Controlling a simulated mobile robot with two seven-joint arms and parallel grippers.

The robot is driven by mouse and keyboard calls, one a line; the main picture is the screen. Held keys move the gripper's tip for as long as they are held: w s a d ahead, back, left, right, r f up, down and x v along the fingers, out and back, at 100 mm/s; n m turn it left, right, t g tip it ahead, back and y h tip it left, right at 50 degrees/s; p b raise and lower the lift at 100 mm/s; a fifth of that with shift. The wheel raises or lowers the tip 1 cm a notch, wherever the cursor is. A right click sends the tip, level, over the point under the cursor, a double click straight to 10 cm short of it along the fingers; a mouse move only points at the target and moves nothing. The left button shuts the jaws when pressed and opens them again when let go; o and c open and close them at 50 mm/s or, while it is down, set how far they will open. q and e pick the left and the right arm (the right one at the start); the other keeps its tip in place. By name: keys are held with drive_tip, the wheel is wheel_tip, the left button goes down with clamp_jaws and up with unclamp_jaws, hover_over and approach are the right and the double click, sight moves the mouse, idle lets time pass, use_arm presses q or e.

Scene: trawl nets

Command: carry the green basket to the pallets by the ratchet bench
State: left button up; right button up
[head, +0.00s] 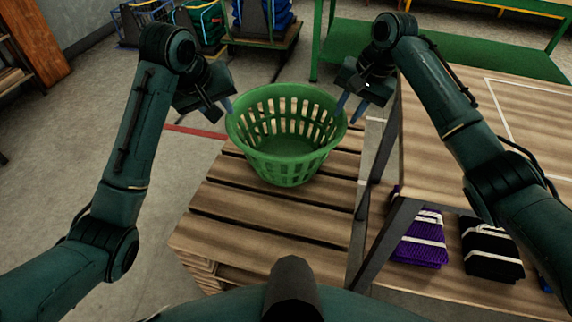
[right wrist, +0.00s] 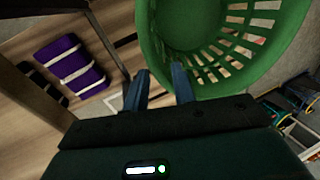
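The green basket (head: 290,172) is a round, slotted, empty tub standing upright on wooden pallets (head: 262,232) in front of me. My right gripper (head: 351,106) is at the basket's right rim. Its two blue fingers (right wrist: 160,90) are apart in the right wrist view, with the rim of the basket (right wrist: 225,88) close to them; I cannot tell whether they touch it. My left gripper (head: 226,106) is at the basket's left rim; a blue fingertip shows beside it, and its finger gap is not clear.
A wooden-topped bench (head: 490,130) stands close on the right, with a purple bundle (head: 420,245) and a black bundle (head: 490,250) on its lower level. A loaded trolley (head: 262,38) and a green-legged table (head: 445,40) stand behind. Open floor (head: 175,185) lies left.

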drive_tip(key=v, duration=0.3)
drive_tip(key=shift+r, duration=0.25)
use_arm(q)
drive_tip(key=shift+s, duration=0.1)
use_arm(e)
drive_tip(key=shift+s, duration=0.1)
